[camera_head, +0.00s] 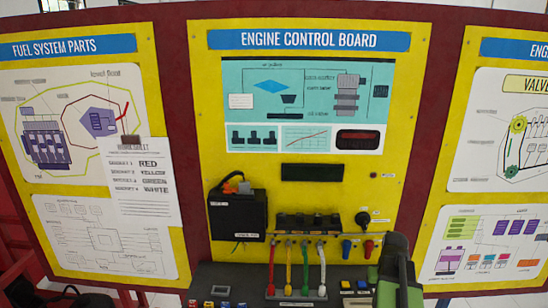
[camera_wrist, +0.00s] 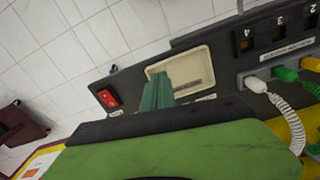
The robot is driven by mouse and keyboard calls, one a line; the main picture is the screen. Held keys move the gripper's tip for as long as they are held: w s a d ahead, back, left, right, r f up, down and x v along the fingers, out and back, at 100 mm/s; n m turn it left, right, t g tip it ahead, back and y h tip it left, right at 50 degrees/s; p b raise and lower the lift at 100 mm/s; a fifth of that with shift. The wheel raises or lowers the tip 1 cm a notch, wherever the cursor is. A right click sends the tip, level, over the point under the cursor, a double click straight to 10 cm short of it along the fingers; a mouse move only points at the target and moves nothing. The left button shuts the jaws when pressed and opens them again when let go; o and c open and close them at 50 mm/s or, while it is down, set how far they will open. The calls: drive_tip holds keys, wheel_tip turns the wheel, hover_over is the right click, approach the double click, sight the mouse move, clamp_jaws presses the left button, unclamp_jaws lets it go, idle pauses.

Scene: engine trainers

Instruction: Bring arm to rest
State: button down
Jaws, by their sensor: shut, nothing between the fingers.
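My gripper (camera_wrist: 157,92) shows in the wrist view as two dark green fingers pressed together, with nothing between them. The fingertips overlap the lower left part of a cream panel (camera_wrist: 190,68) on a dark console; I cannot tell whether they touch it. My green and black arm (camera_head: 400,275) stands at the lower right of the board in the head view. Its fingertips are not clearly visible there.
The engine control board (camera_head: 395,170) stands ahead, with red, yellow, green and white cables (camera_head: 321,265) at its base. A black box (camera_head: 238,216) is mounted left of them. A red switch (camera_wrist: 107,98) and white connector (camera_wrist: 255,84) flank the cream panel. Tiled floor (camera_wrist: 60,45) lies beyond.

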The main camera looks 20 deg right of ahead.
drive_tip(key=w+a+n, duration=0.1)
drive_tip(key=w+a, duration=0.1)
drive_tip(key=a, duration=0.5)
drive_tip(key=w+a+f+n, duration=0.1)
drive_tip(key=w+a, duration=0.2)
drive_tip(key=a, duration=0.3)
drive_tip(key=w+a+n+b, duration=0.1)
drive_tip(key=w+a+n, duration=0.1)
drive_tip(key=a, duration=0.5)
drive_tip(key=shift+w+a+f, duration=0.25)
drive_tip(key=shift+a, duration=0.05)
drive_tip(key=s+a+n, duration=0.1)
drive_tip(key=a, duration=1.3)
drive_tip(key=shift+s+a+f+b, duration=0.2)
drive_tip(key=shift+f+b, duration=0.05)
drive_tip(key=shift+b, duration=0.15)
